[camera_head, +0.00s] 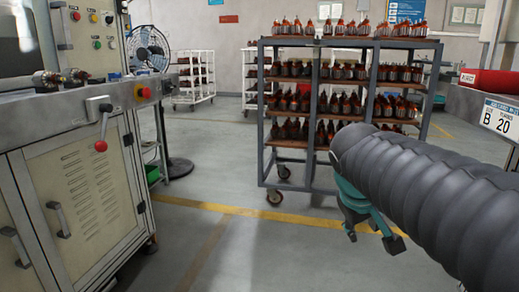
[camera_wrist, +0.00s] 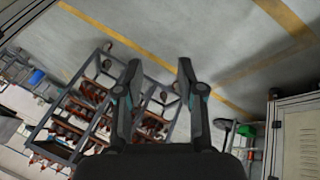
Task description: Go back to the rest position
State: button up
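My gripper (camera_head: 378,222) hangs at the right of the head view, below my dark ribbed arm, in front of the shelf cart. In the wrist view my gripper (camera_wrist: 158,80) shows two dark fingers standing apart with nothing between them. It is open and empty. No object is near the fingertips; they are over open floor, with the cart beyond.
A grey shelf cart (camera_head: 262,110) on casters holds several rows of copper-coloured armatures. A machine cabinet (camera_head: 80,185) with buttons and a red-knobbed lever stands left. A fan (camera_head: 148,48) is behind it. A red box (camera_head: 490,81) lies right. The centre floor is clear.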

jog(key=s+a+f+m+y, duration=0.1)
jog(key=s+a+f, duration=0.1)
jog(key=s+f, duration=0.2)
jog(key=s+a+f+m+y+p, duration=0.1)
jog(key=s+f, duration=0.3)
jog(key=s, duration=0.6)
jog(key=shift+s+a+f+m+t+y, duration=0.15)
jog(key=shift+a+f+m+t+y, duration=0.25)
jog(key=shift+a+y, duration=0.4)
